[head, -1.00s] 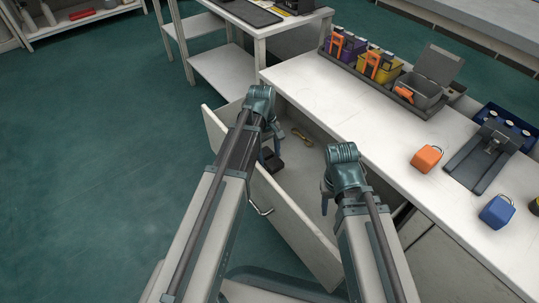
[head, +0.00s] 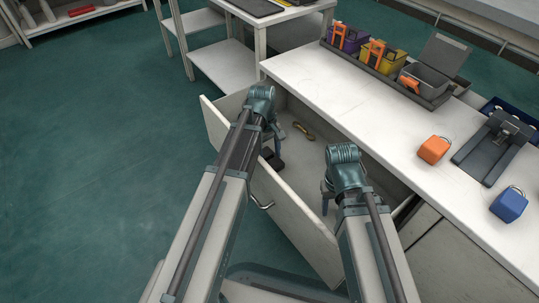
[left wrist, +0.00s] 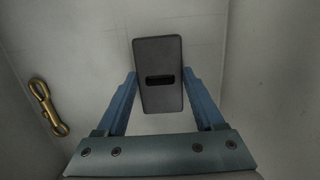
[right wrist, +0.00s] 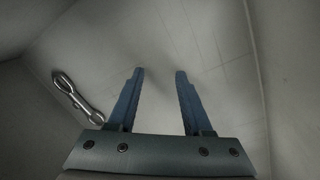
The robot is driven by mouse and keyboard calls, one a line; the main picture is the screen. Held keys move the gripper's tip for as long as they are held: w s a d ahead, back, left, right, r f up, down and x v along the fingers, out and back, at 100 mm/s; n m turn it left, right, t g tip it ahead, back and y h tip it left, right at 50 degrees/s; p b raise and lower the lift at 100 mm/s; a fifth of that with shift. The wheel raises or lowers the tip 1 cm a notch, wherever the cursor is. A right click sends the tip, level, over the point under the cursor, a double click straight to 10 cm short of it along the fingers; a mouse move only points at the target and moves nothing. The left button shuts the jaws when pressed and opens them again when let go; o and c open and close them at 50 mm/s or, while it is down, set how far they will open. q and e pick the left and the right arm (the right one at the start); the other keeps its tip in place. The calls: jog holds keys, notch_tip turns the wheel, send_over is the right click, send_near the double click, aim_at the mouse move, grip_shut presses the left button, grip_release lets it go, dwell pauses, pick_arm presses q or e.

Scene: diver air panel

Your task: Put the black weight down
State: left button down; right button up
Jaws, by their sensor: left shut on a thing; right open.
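The black weight (left wrist: 158,74) is a dark block with a slot in its face. My left gripper (left wrist: 159,78) is shut on it, one blue finger on each side. In the head view the weight (head: 273,158) shows partly below my left gripper (head: 270,148), inside the open drawer (head: 291,216). I cannot tell whether it touches the drawer floor. My right gripper (right wrist: 158,72) is open and empty, over the right part of the drawer; in the head view its fingers are partly hidden by its wrist.
A brass snap hook (left wrist: 47,106) lies in the drawer, left of the weight in the left wrist view. A silver snap hook (right wrist: 78,98) lies left of my right gripper.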

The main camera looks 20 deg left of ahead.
aim_at(266, 154)
pick_arm(q)
jog(key=shift+f, duration=0.1)
pick_arm(e)
jog(key=shift+f, duration=0.1)
pick_arm(q)
grip_release()
notch_tip(266, 154, up, 12)
jog(key=w+a+p, duration=0.1)
jog(key=p, duration=1.1)
jog(key=s+d+m+t+y, duration=0.1)
jog(key=s+d+m+y, duration=0.1)
jog(key=s+d+m, duration=0.9)
jog(key=s+m, duration=0.3)
jog(key=s, duration=0.1)
jog(key=shift+d+y, duration=0.4)
pick_arm(e)
notch_tip(266, 154, up, 12)
